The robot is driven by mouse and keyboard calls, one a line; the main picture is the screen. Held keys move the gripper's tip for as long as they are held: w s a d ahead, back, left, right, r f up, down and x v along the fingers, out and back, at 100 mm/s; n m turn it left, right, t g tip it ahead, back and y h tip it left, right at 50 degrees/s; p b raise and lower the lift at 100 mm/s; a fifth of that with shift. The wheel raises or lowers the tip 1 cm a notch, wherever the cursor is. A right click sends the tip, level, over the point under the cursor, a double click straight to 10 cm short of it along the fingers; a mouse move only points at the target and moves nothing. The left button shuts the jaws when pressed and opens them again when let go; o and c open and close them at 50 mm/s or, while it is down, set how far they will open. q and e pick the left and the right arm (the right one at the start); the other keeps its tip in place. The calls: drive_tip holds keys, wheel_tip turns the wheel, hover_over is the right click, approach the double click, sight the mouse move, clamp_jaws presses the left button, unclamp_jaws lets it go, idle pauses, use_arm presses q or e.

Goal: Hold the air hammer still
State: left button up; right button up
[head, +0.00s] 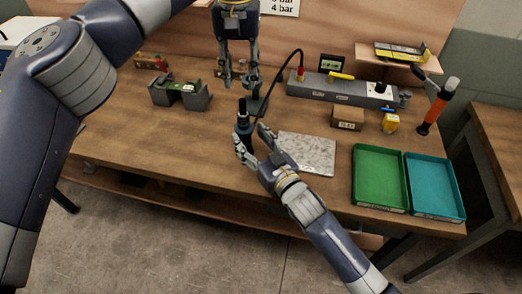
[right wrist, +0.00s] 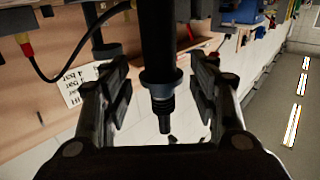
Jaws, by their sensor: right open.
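The air hammer (head: 243,117) is a dark, upright tool on the bench. In the right wrist view the air hammer (right wrist: 160,50) shows as a black shaft with a grey collar and a narrower ribbed end. My right gripper (head: 252,150) is open, with its fingers on either side of the tool. In its wrist view, the right gripper (right wrist: 160,95) shows a gap between each finger and the tool. My left gripper (head: 240,86) points down above and behind the tool, its fingers apart and nothing visible between them.
A black hose (head: 291,56) with a red fitting arcs down close behind the tool. A speckled plate (head: 307,153) lies right of it. A green tray (head: 379,178) and a teal tray (head: 433,186) sit front right. A grey block holder (head: 180,94) stands left. Bench left of the tool is clear.

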sight(248, 135)
drive_tip(key=shift+x, duration=2.1)
drive_tip(key=shift+c, duration=0.4)
